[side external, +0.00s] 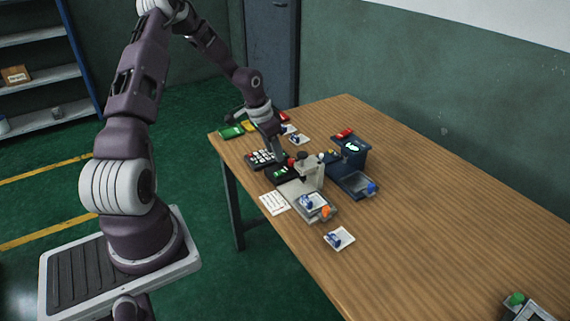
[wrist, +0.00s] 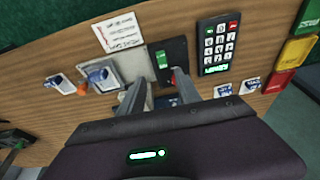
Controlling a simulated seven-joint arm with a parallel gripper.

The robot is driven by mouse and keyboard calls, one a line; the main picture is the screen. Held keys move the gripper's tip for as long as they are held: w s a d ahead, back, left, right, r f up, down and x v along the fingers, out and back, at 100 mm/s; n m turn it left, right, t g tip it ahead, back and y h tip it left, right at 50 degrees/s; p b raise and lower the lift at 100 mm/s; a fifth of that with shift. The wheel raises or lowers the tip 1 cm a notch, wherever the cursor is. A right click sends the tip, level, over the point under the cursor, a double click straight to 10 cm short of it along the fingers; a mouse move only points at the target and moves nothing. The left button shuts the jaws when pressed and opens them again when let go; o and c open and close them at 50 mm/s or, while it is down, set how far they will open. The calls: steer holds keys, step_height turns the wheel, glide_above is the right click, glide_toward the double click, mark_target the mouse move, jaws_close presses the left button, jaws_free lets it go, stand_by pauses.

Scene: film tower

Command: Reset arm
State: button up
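My gripper (side external: 272,146) is over the far left part of the wooden table, above the keypad and a black pad. In the wrist view my gripper (wrist: 158,76) has its two fingers apart with nothing seen between them. The black keypad (wrist: 218,45) with pale keys lies right of the fingers. The black pad with a green mark (wrist: 170,58) lies just beyond the fingertips. I cannot tell whether the fingers touch anything. The fingers partly hide the machine parts below them.
A paper note (side external: 275,203) and a white card with a blue piece (side external: 339,239) lie nearer. The table's right side (side external: 430,190) is largely clear.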

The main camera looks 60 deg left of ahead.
steer(key=s+d+r+y, duration=0.1)
steer(key=s+d+r, duration=0.3)
steer(key=d+r, duration=0.5)
steer(key=s+d+r+y, duration=0.1)
steer(key=s+d+r, duration=0.2)
steer(key=d+r, duration=0.6)
steer(key=s+d+r+t+h, duration=0.1)
steer(key=s+d+r, duration=0.2)
steer(key=s, duration=0.5)
steer(key=s+d+r+t+h, duration=0.1)
steer(key=s+d+r, duration=0.3)
steer(key=s, duration=0.5)
steer(key=shift+d+r, duration=0.15)
steer(key=shift+d, duration=1.1)
steer(key=shift+s, duration=0.1)
